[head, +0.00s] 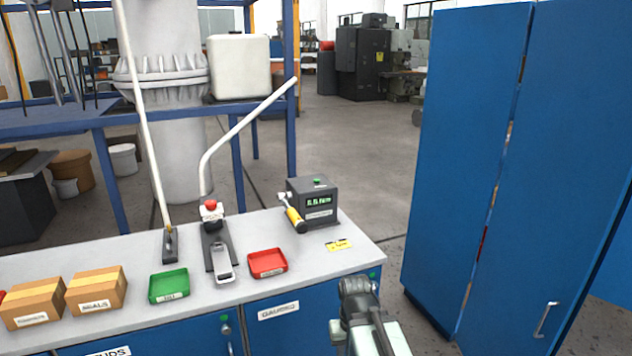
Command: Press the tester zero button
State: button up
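The tester (322,208) is a dark grey box with a lit green display, standing near the back right corner of the white bench. A small green button (317,181) sits on its top face; I cannot read a label on it. A yellow-and-black handled tool (294,217) leans at the tester's left front side. My gripper (355,284) is at the bottom right of the bench's front edge, below and to the right of the tester and apart from it. Its fingers are too small and dark to tell open from shut.
A tall blue cabinet (470,130) rises at right.

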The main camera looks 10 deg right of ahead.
grip_shut()
jog(key=shift+a, duration=0.1)
dwell(1.4)
